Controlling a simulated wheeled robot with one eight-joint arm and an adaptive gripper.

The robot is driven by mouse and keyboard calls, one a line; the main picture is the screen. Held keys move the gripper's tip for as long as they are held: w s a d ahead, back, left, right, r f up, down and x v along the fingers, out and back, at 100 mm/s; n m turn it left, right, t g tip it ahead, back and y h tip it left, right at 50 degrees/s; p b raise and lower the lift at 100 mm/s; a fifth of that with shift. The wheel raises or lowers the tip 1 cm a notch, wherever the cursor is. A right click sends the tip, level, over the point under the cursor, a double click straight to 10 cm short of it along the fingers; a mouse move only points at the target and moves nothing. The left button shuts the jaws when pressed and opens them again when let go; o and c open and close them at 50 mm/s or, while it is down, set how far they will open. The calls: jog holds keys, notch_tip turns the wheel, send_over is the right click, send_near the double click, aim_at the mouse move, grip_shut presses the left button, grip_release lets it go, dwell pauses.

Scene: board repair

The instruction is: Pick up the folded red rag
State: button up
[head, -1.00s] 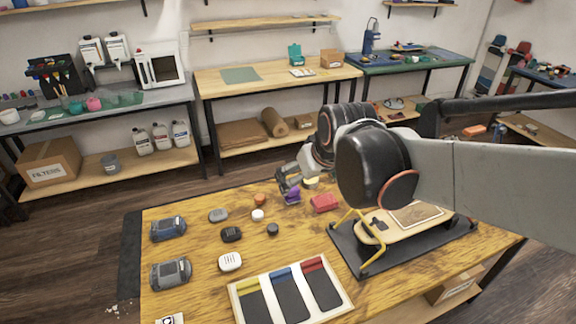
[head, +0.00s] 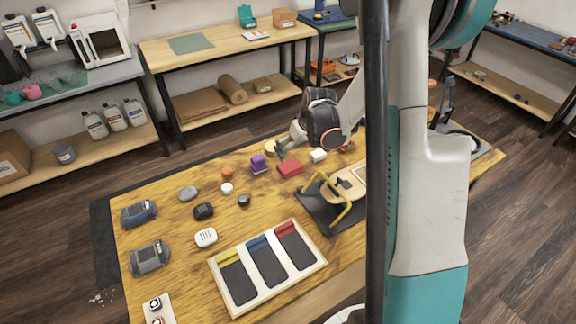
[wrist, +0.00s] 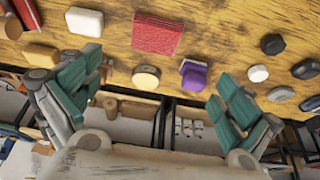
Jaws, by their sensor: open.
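The folded red rag (head: 290,168) lies flat on the wooden table in the head view, near the table's far side. It also shows as a red square with a darker folded edge at the top of the wrist view (wrist: 158,33). My gripper (head: 281,147) is at the table's far edge, just behind the rag and apart from it. In the wrist view its two teal fingers (wrist: 158,92) are spread wide with nothing between them touching either one. The rag lies beyond the fingertips, roughly centred between them.
A purple item (head: 258,164) lies left of the rag and a white block (head: 319,156) right of it. The black stand with yellow bars (head: 335,205) holds a board nearby. A tray with three coloured sections (head: 216,267) lies in front. Several small pucks lie left.

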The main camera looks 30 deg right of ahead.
jog(key=b, duration=0.3)
send_over(291, 166)
jog(key=s, duration=0.2)
jog(key=f, duration=0.8)
jog(key=shift+a+f, duration=0.1)
jog(key=shift+a, duration=0.3)
jog(key=x, duration=0.1)
jog(key=b+x, duration=0.1)
jog(key=x, duration=0.1)
jog(key=b+x, duration=0.1)
jog(key=x, duration=0.1)
jog(key=shift+s+d+f, duration=0.1)
jog(key=shift+d+f, duration=0.05)
jog(key=shift+d, duration=0.25)
jog(key=c, duration=1)
